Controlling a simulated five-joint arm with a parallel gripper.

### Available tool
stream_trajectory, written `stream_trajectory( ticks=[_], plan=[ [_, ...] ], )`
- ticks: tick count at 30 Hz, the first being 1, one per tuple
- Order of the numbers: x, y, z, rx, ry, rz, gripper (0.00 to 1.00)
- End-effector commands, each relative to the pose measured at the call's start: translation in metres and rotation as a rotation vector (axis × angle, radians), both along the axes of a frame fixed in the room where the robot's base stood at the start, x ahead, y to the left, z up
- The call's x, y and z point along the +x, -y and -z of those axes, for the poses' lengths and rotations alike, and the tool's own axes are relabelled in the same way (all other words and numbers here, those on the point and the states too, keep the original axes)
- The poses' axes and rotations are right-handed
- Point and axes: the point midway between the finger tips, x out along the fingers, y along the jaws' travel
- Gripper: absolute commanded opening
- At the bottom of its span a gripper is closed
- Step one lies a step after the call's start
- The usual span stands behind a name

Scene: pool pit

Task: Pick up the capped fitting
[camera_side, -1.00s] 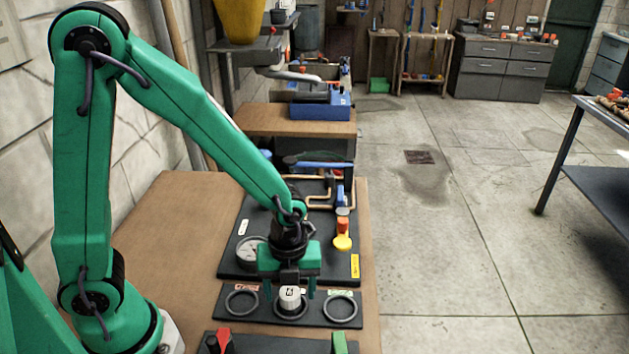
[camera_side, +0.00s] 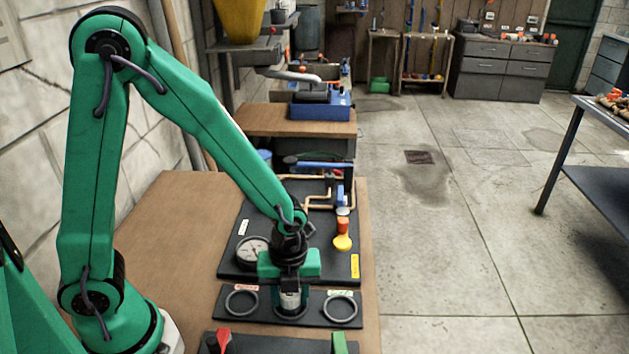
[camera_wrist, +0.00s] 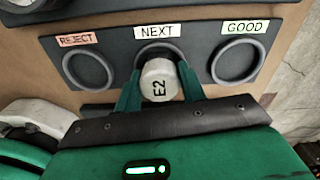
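The capped fitting has a white cap marked "E2" and stands upright in the middle ring, labelled NEXT. It shows in the wrist view (camera_wrist: 160,80) and in the side view (camera_side: 290,299), where my gripper hides part of it. My gripper (camera_side: 291,300) points down over the fitting, one green finger on each side. In the wrist view, my gripper's fingers (camera_wrist: 160,88) are drawn in close against the cap's sides and look shut on it. The fitting's lower part is mostly hidden.
An empty REJECT ring (camera_wrist: 88,70) lies left of the NEXT ring and an empty GOOD ring (camera_wrist: 237,62) right of it. Behind stands a dark board with a gauge (camera_side: 252,252) and a yellow part (camera_side: 342,243). Red (camera_side: 219,340) and green (camera_side: 338,343) parts stand in front.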

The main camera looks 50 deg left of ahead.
Motion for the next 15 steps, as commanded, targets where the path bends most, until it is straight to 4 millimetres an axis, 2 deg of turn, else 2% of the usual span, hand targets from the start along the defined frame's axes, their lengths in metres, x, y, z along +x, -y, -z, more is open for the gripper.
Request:
stream_trajectory(
  ticks=[15],
  plan=[
    [0.0006, 0.0002, -0.0045, 0.0, 0.002, 0.0, 0.16]
  ],
)
